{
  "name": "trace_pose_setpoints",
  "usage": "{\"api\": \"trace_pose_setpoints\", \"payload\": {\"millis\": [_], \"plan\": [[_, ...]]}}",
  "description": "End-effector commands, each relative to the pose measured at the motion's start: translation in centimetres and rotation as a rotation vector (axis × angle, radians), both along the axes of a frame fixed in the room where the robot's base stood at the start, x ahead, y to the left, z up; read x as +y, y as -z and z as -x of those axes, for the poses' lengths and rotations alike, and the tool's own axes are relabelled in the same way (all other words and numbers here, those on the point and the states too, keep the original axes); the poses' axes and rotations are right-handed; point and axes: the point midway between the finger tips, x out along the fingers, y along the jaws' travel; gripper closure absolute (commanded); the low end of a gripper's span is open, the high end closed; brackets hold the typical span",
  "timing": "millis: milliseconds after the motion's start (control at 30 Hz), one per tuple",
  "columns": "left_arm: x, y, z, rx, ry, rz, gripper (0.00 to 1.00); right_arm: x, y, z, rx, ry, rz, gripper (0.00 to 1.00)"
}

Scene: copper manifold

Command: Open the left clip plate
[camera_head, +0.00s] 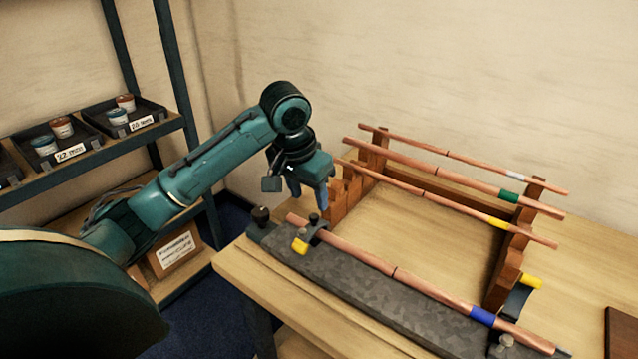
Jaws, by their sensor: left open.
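The left clip plate (316,234) is a small dark piece over the left end of the near copper pipe (355,255), with a yellow tab (300,246) on its near side. It looks lowered across the pipe, though its shape is small in the view. It sits on a mottled dark grey bar (350,290). My left gripper (309,197) points down, open and empty, above and slightly behind the clip plate, apart from it. My right gripper is not in view.
Wooden racks (508,262) hold several copper pipes with coloured bands behind the bar. A second dark clip plate (517,300) with a yellow tab stands raised at the right. Shelves (90,160) with trays stand at left.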

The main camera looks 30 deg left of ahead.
Motion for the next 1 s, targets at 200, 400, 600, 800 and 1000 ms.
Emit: {"api": "trace_pose_setpoints", "payload": {"millis": [200,400,600,800,1000], "plan": [[-0.1,3.1,-0.6,-0.002,0.0,0.002,0.53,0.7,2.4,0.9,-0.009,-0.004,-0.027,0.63],[-0.1,4.9,-1.2,0.001,-0.001,0.001,0.53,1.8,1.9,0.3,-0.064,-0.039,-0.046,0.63],[-0.2,6.5,-1.7,0.001,0.001,0.002,0.53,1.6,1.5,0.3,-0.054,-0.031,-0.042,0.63],[-0.2,7.4,-1.9,-0.001,0.0,0.001,0.53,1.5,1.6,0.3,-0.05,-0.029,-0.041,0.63],[-0.2,7.4,-1.9,-0.001,0.001,0.001,0.53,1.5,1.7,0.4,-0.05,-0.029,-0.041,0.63]]}}
